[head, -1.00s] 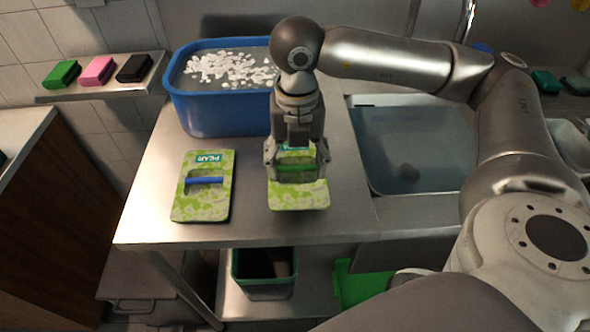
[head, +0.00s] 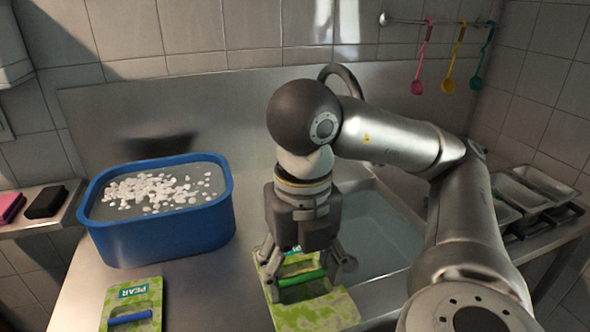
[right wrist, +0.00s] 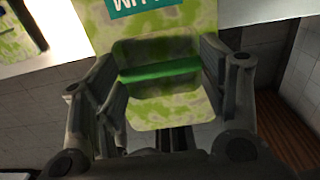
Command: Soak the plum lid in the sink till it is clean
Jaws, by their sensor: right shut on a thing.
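A green-patterned lid (head: 318,312) with a green handle (head: 302,278) is at the counter's front, left of the sink. Its teal label is mostly covered in the head view and cut off in the right wrist view, so I cannot read the word. My right gripper (head: 304,270) is over this lid, shut on its green handle, which also shows between the fingers in the right wrist view (right wrist: 160,74). I cannot tell whether the lid is lifted. The sink (head: 375,232) is just right of it, partly behind my arm. My left gripper is not in view.
A blue tub (head: 165,235) of water with floating white bits stands at the back left. A second lid (head: 118,298), labelled PEAR with a blue handle, lies at the front left. Metal trays (head: 520,190) stand at the right. Coloured spoons (head: 448,85) hang on the wall.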

